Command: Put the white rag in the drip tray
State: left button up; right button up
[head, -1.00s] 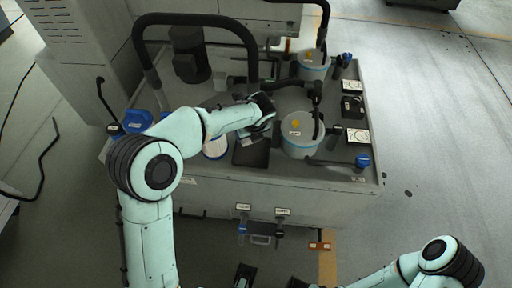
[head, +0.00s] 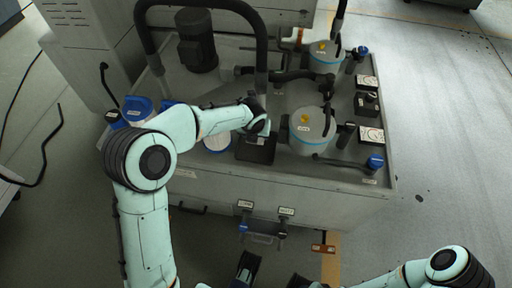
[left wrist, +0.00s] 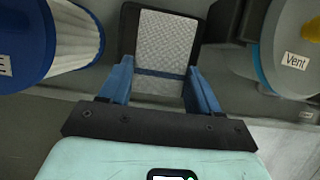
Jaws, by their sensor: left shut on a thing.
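The white rag (left wrist: 166,40), textured with a thin blue stripe, is between the blue fingers of my left gripper (left wrist: 160,88) in the left wrist view. The drip tray (head: 256,153) is a dark square on the machine's top in the head view. Its dark rim also shows around the rag in the left wrist view (left wrist: 129,24). My left gripper (head: 259,128) is shut on the rag, over the tray's far part; I cannot tell whether the rag touches the tray. My right gripper (head: 272,279) is open and empty at the bottom edge, in front of the machine.
A white-and-blue filter (head: 217,142) stands left of the tray. A pale canister (head: 311,131) stands close on its right, labelled "Vent" in the left wrist view (left wrist: 298,60). Black hoses and a dark motor (head: 197,42) are behind. The floor at right is clear.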

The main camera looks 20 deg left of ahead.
pick_arm(q)
notch_tip(320, 180, down, 8)
jog(key=shift+r+b, duration=0.2)
jog(key=shift+b, duration=0.85)
pick_arm(e)
jog(key=shift+t+h, duration=0.3)
jog(key=shift+t, duration=0.3)
jog(key=w+f, duration=0.1)
jog(key=w+d+f, duration=0.1)
jog(key=w, duration=0.1)
jog(key=shift+w+d+f, duration=0.2)
jog(key=shift+d+f, duration=0.1)
jog(key=shift+f, duration=0.1)
pick_arm(q)
jog(key=o, duration=1.4)
